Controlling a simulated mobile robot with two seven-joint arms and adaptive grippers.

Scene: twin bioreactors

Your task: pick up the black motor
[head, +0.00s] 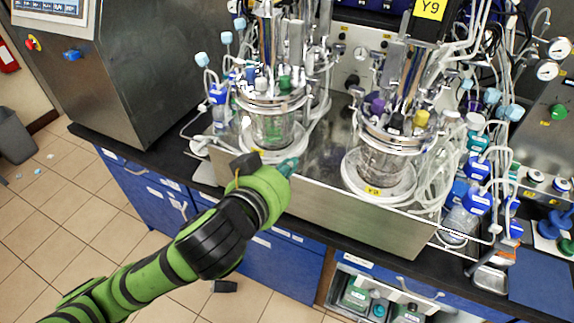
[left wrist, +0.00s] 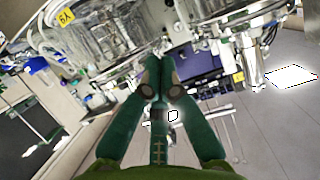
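A black block with a yellow Y9 label sits at the top of the right bioreactor and looks like the black motor (head: 425,29); its top is cut off by the frame edge. My left gripper (head: 289,167) is low in front of the left bioreactor (head: 272,128), well below and left of that block. In the left wrist view its green fingers (left wrist: 159,62) converge with their tips together, and I see nothing held between them. The black block cannot be made out in the left wrist view. My right gripper is not in view.
The right bioreactor (head: 385,160) stands on the steel base (head: 340,220), crowded by tubes and bottles. A steel cabinet (head: 140,75) stands at left. The dark bench has blue drawers (head: 140,193) below.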

